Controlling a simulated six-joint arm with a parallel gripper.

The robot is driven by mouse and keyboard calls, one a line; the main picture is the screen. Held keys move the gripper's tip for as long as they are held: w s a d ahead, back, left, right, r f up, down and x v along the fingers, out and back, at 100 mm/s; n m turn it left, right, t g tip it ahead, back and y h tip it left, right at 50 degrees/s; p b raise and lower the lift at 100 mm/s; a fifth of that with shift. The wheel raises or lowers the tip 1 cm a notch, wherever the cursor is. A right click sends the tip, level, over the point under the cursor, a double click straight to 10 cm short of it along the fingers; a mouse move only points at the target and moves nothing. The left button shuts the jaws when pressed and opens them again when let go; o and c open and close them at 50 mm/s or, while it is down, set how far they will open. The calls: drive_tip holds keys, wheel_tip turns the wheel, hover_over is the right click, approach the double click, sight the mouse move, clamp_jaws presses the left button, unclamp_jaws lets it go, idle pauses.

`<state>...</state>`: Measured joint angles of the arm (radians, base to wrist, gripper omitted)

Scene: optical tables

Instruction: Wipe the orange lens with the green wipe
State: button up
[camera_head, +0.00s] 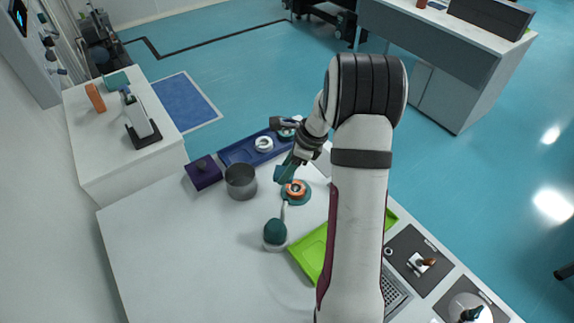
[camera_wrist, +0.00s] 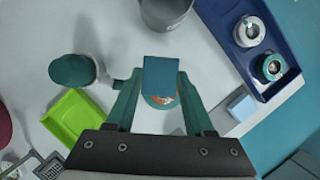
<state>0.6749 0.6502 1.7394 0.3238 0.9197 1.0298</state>
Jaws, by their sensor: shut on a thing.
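The orange lens (camera_head: 296,189) sits on a round teal base on the white table, just below my gripper. In the wrist view only part of the orange lens (camera_wrist: 163,101) shows, with the wipe covering the rest. The wipe (camera_wrist: 161,76), a teal-green block in this light, is held between the fingers of my gripper (camera_wrist: 160,82). In the head view my gripper (camera_head: 286,170) is close above the lens, at its upper left. I cannot tell whether the wipe touches the lens.
A bottle with a dark green body (camera_head: 275,233) and thin spout stands in front of the lens. A grey beaker (camera_head: 240,182) and purple box (camera_head: 203,173) stand left. A blue tray (camera_wrist: 283,84) holds two ring-shaped lenses. A lime tray (camera_head: 310,255) lies near my arm.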

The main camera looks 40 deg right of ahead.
sight(287, 190)
drive_tip(key=shift+f, duration=2.75)
drive_tip(key=shift+d+f, duration=0.1)
drive_tip(key=shift+f, duration=0.1)
clamp_jaws()
drive_tip(key=shift+s+d+r, duration=0.15)
drive_tip(key=shift+s+d, duration=0.05)
drive_tip(key=shift+d, duration=0.2)
drive_tip(key=shift+s+d+f, duration=0.1)
drive_tip(key=shift+s+d, duration=0.15)
drive_tip(key=shift+d, duration=0.45)
drive_tip(key=shift+s+d+f, duration=0.1)
drive_tip(key=shift+s+d, duration=0.15)
drive_tip(key=shift+d, duration=0.45)
drive_tip(key=shift+w+a, duration=0.35)
drive_tip(key=shift+a, duration=0.6)
drive_tip(key=shift+w+a, duration=0.3)
drive_tip(key=shift+a, duration=0.6)
drive_tip(key=shift+r, duration=3.8)
